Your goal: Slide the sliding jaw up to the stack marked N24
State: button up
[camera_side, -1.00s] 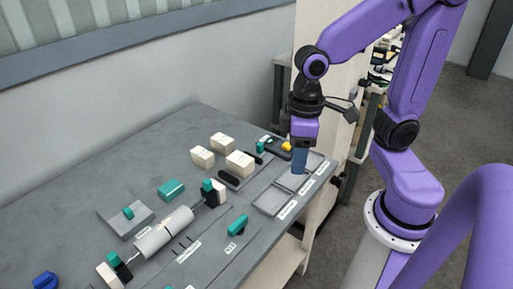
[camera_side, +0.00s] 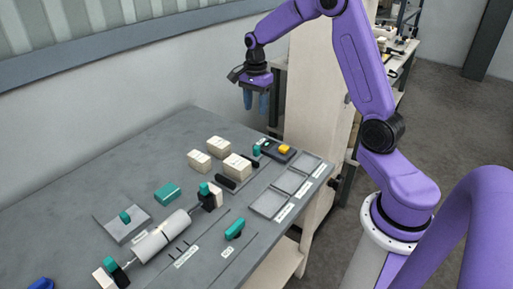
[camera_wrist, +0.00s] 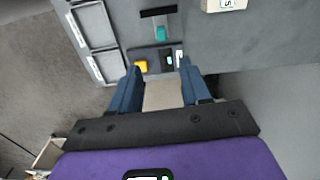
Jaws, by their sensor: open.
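A dark bar with a teal grip (camera_side: 257,151) stands behind the cream blocks in the side view; it looks like the sliding jaw. The grip also shows in the wrist view (camera_wrist: 160,33). Three cream blocks, (camera_side: 199,160), (camera_side: 217,147) and (camera_side: 237,167), stand on the table; their markings are too small to read, so I cannot tell which is N24. Another dark bar (camera_side: 226,184) lies at the front block's near side. My gripper (camera_side: 256,110) is open and empty, raised above the table's far right corner, apart from the grip; its fingers show in the wrist view (camera_wrist: 158,72).
A dark box with a yellow button (camera_side: 284,149) sits near the grip. Flat grey trays (camera_side: 269,203) line the right edge. A white roller (camera_side: 163,234), a teal block (camera_side: 169,193) and a teal handle (camera_side: 235,229) occupy the front. The table's back left is clear.

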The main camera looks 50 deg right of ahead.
send_near(256, 147)
notch_tip(256, 147, down, 10)
jog(key=shift+d+f, duration=0.1)
jog(key=shift+d, duration=0.05)
dwell(0.5)
grip_shut()
